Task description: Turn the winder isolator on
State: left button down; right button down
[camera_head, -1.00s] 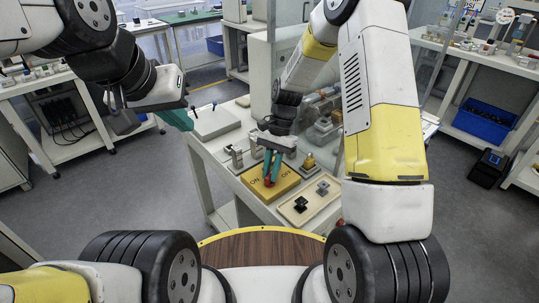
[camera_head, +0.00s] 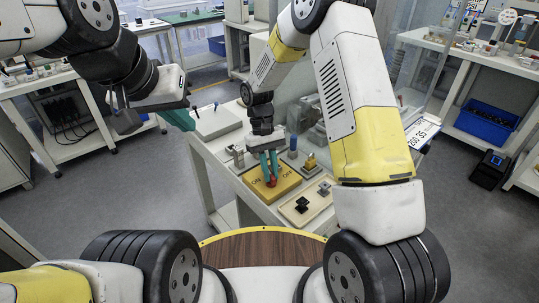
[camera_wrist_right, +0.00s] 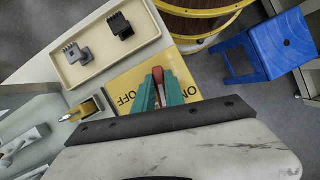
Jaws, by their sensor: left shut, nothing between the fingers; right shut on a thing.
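The winder isolator is a yellow plate (camera_head: 287,184) marked ON at its left and OFF at its right, on the white bench. Its red handle (camera_head: 271,182) stands at the middle of the plate. My right gripper (camera_head: 270,172) has green fingers shut on the red handle. In the right wrist view, the red handle (camera_wrist_right: 158,76) shows between the fingers (camera_wrist_right: 159,90), with OFF beside it; the ON lettering is partly covered. My left gripper (camera_head: 184,119) is shut and empty, held in the air left of the bench.
A beige tray (camera_head: 323,209) with a black and a grey connector lies right of the plate. A yellow-topped fitting (camera_head: 310,162) and a grey box (camera_head: 216,122) stand on the bench. A blue stool (camera_wrist_right: 255,50) is on the floor.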

jog(key=shift+n+t+h, duration=0.3)
jog(key=shift+n+h, duration=0.1)
jog(key=shift+n, duration=1.1)
jog(key=c, duration=1.4)
grip_release()
jog(key=shift+a, duration=0.1)
jog(key=v, duration=0.8)
jog(key=shift+s, duration=0.1)
